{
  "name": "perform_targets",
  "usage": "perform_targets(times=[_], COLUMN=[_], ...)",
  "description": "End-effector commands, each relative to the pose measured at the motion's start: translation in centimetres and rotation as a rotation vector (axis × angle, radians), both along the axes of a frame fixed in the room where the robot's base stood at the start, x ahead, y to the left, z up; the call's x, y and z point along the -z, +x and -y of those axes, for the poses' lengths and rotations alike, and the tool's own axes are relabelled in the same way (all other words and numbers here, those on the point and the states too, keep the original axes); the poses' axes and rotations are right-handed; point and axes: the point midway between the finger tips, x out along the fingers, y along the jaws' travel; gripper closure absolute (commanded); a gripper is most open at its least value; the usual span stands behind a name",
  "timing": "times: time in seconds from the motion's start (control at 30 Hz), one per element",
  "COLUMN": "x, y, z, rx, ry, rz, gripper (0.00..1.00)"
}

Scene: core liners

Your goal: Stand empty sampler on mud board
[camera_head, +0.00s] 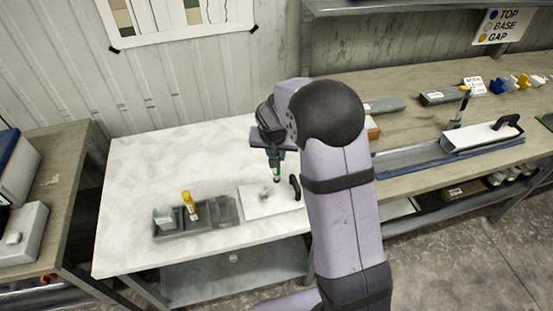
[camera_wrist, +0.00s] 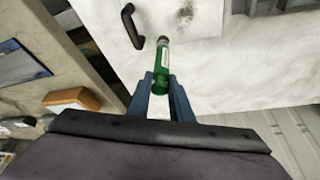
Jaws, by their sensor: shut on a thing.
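A green tube, the sampler (camera_wrist: 161,70), is held between the blue fingers of my gripper (camera_wrist: 162,84). In the head view the sampler (camera_head: 277,172) hangs roughly upright under my gripper (camera_head: 276,158), by the back edge of the white mud board (camera_head: 258,208). I cannot tell whether its lower end touches anything. The board has a black handle at its right and a dark mud smear; its edge and smear also show in the wrist view (camera_wrist: 205,27). Whether the sampler is empty does not show.
A grey compartment tray (camera_head: 180,234) with a yellow-topped tool (camera_head: 189,202) stands left of the board. The white table (camera_head: 135,175) is clear behind and left. A wooden bench (camera_head: 410,125) at the right holds a long blue-grey tray and a white block.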

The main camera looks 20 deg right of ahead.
Motion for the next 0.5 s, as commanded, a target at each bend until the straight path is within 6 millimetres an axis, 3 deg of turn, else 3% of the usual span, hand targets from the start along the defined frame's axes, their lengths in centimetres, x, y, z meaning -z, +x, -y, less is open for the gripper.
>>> perform_targets(times=[0.2,0.5], x=[2.4,2.8], y=[-0.1,0.0], z=[0.0,0.0], rx=[-0.001,0.000], ry=[-0.001,0.000], rz=[-0.004,-0.001], gripper=[1.00,1.00])
